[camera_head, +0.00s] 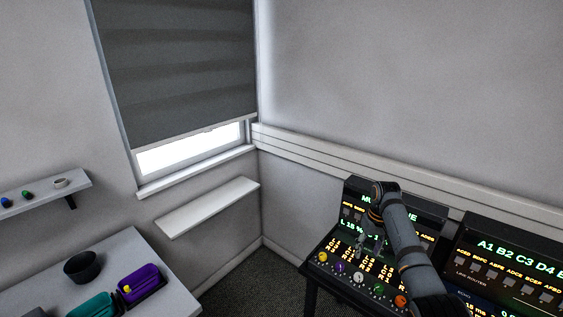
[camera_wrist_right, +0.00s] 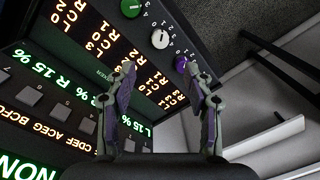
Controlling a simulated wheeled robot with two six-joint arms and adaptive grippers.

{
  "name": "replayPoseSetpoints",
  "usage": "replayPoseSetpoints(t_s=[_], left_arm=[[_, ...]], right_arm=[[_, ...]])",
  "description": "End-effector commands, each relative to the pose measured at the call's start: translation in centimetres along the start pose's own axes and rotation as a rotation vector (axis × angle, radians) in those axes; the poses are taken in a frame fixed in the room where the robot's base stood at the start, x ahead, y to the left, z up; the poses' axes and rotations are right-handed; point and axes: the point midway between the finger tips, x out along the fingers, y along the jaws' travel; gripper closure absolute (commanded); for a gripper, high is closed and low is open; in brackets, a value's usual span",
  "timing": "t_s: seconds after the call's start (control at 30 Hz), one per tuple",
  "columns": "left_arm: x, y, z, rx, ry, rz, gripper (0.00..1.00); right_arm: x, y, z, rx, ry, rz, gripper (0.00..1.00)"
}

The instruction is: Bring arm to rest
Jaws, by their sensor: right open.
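My right arm (camera_head: 404,240) reaches in from the lower right over the mixer console (camera_head: 322,243). My right gripper (camera_head: 366,247) points down above the console's lit panel. In the right wrist view the gripper (camera_wrist_right: 156,70) has its two fingers apart with nothing between them. The console with green and orange lit text and knobs lies beyond the fingers there. I cannot tell how high the fingertips are above the panel. My left gripper is not in view.
A second lit console (camera_head: 490,262) stands at the right edge. At lower left, a table (camera_head: 120,248) holds a black bowl (camera_head: 82,266), a purple tray (camera_head: 140,280) and a teal tray (camera_head: 92,306). An empty white shelf (camera_head: 208,207) is on the wall under the window.

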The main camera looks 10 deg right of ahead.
Motion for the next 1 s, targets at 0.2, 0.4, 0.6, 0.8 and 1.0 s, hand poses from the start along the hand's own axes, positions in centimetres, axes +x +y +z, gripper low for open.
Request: replayPoseSetpoints(t_s=[0.2,0.4,0.6,0.8,1.0], left_arm=[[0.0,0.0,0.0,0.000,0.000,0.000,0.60],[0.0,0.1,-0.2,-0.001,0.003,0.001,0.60],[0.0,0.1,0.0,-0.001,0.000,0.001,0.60],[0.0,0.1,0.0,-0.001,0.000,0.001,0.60],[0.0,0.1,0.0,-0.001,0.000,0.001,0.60]], right_arm=[[7.3,-3.5,5.8,-0.081,0.045,0.093,0.48],[10.8,-8.0,15.1,-0.144,0.146,0.137,0.48],[10.1,-10.4,21.3,-0.153,0.215,0.138,0.48],[8.3,-11.7,25.6,-0.143,0.265,0.134,0.48],[6.2,-12.4,28.9,-0.127,0.304,0.130,0.48]])
